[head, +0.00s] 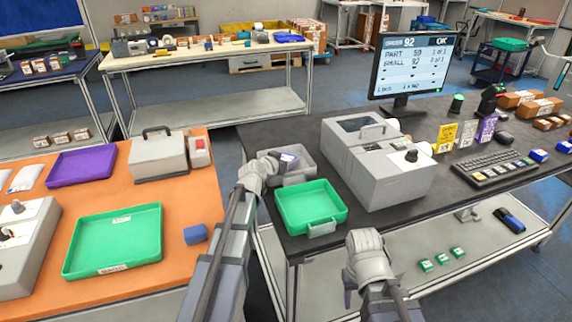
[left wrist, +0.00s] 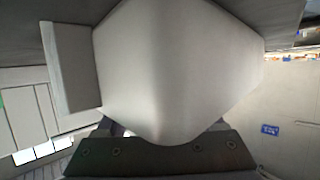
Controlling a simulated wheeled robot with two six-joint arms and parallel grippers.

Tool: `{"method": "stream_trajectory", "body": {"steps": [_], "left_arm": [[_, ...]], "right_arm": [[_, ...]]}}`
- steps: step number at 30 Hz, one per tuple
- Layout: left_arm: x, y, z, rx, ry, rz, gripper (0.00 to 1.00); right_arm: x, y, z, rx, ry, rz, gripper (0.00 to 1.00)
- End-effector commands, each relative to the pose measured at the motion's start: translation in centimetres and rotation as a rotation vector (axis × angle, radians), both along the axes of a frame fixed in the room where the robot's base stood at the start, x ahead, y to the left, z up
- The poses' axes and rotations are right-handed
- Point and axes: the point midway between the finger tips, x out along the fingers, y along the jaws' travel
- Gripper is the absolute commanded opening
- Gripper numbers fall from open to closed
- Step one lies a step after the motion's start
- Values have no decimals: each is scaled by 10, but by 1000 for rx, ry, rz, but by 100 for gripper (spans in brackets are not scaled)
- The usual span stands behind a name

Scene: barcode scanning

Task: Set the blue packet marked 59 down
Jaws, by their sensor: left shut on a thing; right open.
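My left gripper (head: 270,163) is shut on a small packet (head: 289,160), whose pale top and bluish side show in the head view. It is at the grey tray (head: 307,158) on the dark table; I cannot tell whether the packet touches the tray. The number on the packet is too small to read. In the left wrist view a large pale grey shape fills the middle and hides the fingertips and packet. My right gripper (head: 366,240) is open and empty, in front of the dark table's near edge.
A green tray (head: 292,224) sits just in front of the grey tray. A grey machine (head: 395,185) stands to its right, beside a monitor (head: 415,65) reading order 92. On the orange table are another green tray (head: 70,265) and a blue block (head: 195,234).

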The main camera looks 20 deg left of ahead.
Motion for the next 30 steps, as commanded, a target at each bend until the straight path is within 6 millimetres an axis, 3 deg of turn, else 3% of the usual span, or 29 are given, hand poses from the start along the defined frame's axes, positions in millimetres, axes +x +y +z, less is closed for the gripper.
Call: {"method": "stream_trajectory", "body": {"steps": [20, 21, 28, 30], "left_arm": [[-1, -1, -11, 0, 2, -2, 0], [-1, -1, -12, -1, 3, -3, 72], [-3, -2, -13, -1, 5, -3, 98], [-3, -2, -14, -1, 5, -3, 100]], "right_arm": [[0, 0, -11, 0, 0, 0, 50], [0, 0, -11, 0, 0, 0, 50], [0, 0, -12, 0, 0, 0, 50], [0, 0, -13, 0, 0, 0, 50]]}}
